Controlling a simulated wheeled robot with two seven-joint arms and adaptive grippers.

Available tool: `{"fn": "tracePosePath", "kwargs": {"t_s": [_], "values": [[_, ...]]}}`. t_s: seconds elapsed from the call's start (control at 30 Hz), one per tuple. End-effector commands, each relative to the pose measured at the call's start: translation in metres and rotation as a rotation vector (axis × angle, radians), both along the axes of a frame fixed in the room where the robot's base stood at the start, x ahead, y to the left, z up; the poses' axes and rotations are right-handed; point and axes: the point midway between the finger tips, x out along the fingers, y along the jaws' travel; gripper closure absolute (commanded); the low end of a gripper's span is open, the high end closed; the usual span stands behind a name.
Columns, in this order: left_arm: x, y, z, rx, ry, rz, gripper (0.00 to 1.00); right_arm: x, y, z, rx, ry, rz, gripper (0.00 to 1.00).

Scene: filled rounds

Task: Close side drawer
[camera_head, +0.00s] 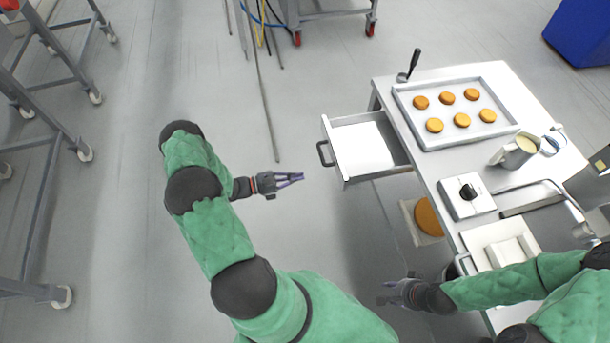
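The side drawer (391,129) stands pulled out from the left side of the steel table. It has a white inside and a dark handle (325,153) on its front. My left gripper (300,178) is left of the drawer front and a little nearer to me, apart from the handle, pointing right towards it. Its fingers lie near each other, and I cannot tell whether they are fully shut. It holds nothing visible. My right gripper (381,294) is left of the table's near part and points left. Its finger state is unclear.
A round orange item (428,217) sits low beside the table.

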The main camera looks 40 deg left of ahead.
Motion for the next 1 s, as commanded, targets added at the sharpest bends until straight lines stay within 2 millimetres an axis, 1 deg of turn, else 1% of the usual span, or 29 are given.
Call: {"fn": "tracePosePath", "kwargs": {"t_s": [0.03, 0.2, 0.5, 0.7, 1.0], "values": [[0.007, -0.007, -0.001, 0.0, 0.0, -0.004, 1.0, 0.0, 0.0, -0.003, 0.0, 0.0, 0.0, 0.65], [0.032, -0.029, -0.001, 0.0, -0.001, -0.006, 1.0, 0.0, 0.0, -0.008, 0.0, 0.0, 0.0, 0.65], [0.071, -0.062, -0.002, 0.001, 0.001, -0.005, 1.0, 0.0, 0.0, -0.018, 0.0, 0.0, 0.0, 0.65], [0.085, -0.074, -0.001, 0.001, 0.002, -0.005, 1.0, 0.0, 0.0, -0.022, 0.0, 0.0, 0.0, 0.65], [0.089, -0.077, 0.0, 0.001, 0.002, -0.002, 1.0, 0.0, 0.0, -0.022, 0.0, 0.0, 0.0, 0.65]]}}
